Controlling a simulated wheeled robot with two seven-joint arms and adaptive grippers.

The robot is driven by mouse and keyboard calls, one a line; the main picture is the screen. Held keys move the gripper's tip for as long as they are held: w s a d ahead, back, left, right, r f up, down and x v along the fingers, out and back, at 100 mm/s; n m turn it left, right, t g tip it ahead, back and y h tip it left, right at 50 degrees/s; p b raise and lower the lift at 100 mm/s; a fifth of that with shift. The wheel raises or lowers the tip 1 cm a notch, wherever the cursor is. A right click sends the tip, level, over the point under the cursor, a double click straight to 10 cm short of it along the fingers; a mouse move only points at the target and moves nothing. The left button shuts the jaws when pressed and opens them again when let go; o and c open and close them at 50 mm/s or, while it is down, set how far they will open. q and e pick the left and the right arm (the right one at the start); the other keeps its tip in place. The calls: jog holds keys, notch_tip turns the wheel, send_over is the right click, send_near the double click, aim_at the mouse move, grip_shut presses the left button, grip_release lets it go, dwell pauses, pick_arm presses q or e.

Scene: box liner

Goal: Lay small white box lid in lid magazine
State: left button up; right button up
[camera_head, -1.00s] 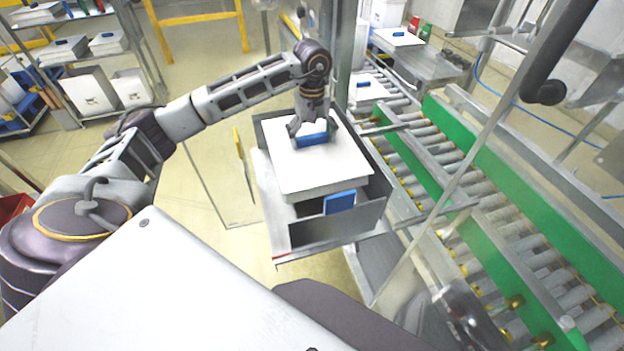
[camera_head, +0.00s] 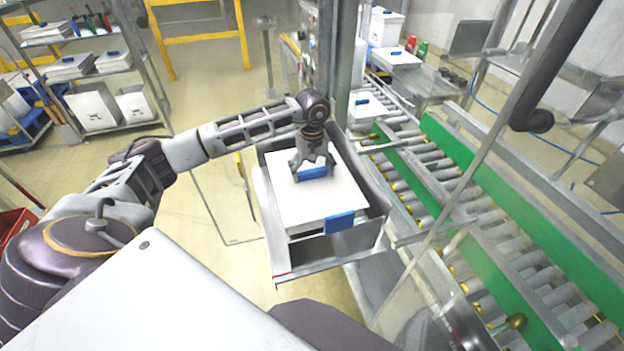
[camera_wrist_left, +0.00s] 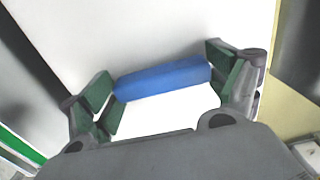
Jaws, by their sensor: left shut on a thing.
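The small white box lid (camera_head: 322,203) is a flat white panel with a blue grip bar. My left gripper (camera_head: 312,172) is shut on that bar from above. In the left wrist view the blue bar (camera_wrist_left: 162,80) sits between the green-padded fingers (camera_wrist_left: 165,88). The lid lies level within the walls of the grey metal lid magazine (camera_head: 322,252). White edges show below it, and whether it rests on them I cannot tell. A blue piece (camera_head: 339,222) shows at the magazine's front, close against the lid's front edge. My right gripper is not in view.
A roller conveyor (camera_head: 470,215) with green side rails runs along the right of the magazine. A metal post (camera_head: 344,70) stands just behind it. A shelf rack (camera_head: 90,75) with white boxes and lids is at the back left. The floor left of the magazine is open.

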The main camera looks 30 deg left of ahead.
aim_at(312, 178)
pick_arm(q)
jog(key=shift+f, duration=0.1)
jog(key=shift+f+p, duration=0.4)
jog(key=shift+f, duration=1.4)
jog(key=shift+f, duration=0.1)
jog(key=o, duration=1)
